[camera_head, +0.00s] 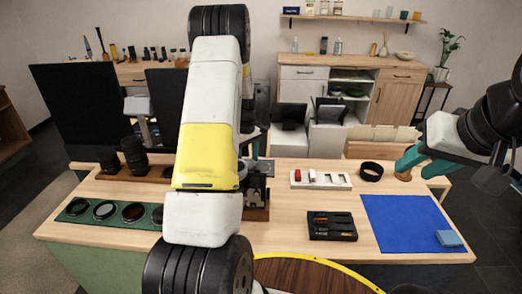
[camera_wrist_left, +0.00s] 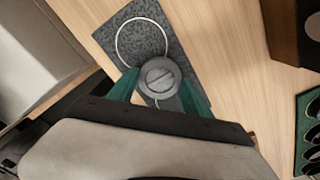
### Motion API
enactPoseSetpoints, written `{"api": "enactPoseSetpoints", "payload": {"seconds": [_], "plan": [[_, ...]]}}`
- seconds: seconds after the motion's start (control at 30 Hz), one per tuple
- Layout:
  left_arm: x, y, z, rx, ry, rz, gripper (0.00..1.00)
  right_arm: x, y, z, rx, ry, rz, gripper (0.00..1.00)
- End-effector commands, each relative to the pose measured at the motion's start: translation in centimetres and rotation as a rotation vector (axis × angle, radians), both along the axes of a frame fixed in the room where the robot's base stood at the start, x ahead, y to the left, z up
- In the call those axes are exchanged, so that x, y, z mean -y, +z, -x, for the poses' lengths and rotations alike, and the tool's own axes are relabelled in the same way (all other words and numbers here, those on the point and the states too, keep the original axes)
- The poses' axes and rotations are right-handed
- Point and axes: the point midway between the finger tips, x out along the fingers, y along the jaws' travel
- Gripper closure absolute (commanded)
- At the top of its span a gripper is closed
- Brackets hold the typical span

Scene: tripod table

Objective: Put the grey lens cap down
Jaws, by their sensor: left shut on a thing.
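The grey lens cap (camera_wrist_left: 159,77) is a round disc with a slot-like mark on top, seen in the left wrist view. My left gripper (camera_wrist_left: 160,92) has its green fingers on both sides of it and is shut on it. Under it lies a dark speckled grey mat (camera_wrist_left: 185,50) with a pale ring outline (camera_wrist_left: 142,18). The cap overlaps the ring's lower right edge; whether it touches the mat I cannot tell. In the head view my left arm hides the left gripper and the cap. My right gripper (camera_head: 421,165) has teal fingers spread open at the right.
A blue mat (camera_head: 400,220) with a blue block (camera_head: 449,238) lies at right. A black tray (camera_head: 332,227), white holder (camera_head: 320,181) and black ring (camera_head: 371,171) stand mid-table. A green lens tray (camera_head: 75,210) and dark lenses (camera_head: 134,154) are at left.

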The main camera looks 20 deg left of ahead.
Motion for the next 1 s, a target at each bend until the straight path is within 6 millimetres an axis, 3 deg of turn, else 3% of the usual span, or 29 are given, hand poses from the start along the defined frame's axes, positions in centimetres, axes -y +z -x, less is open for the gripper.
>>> {"api": "enactPoseSetpoints", "payload": {"seconds": [0.03,0.07,0.13,0.57,1.0], "plan": [[0.0,-0.2,0.0,-0.001,0.000,0.000,0.87,0.0,0.0,0.0,0.000,0.000,0.000,0.64],[0.0,-0.2,0.0,-0.001,0.000,0.000,0.36,0.0,0.0,0.0,0.000,0.000,0.000,0.64],[0.0,-0.1,0.0,-0.001,0.000,0.000,0.22,0.0,0.0,0.0,0.000,0.000,0.000,0.64],[0.0,0.6,0.0,0.001,0.000,0.000,0.20,0.0,0.0,0.0,0.000,0.000,0.000,0.64],[0.0,9.3,0.0,0.003,-0.001,-0.001,0.20,0.0,0.0,0.0,0.000,0.000,0.000,0.64]]}}
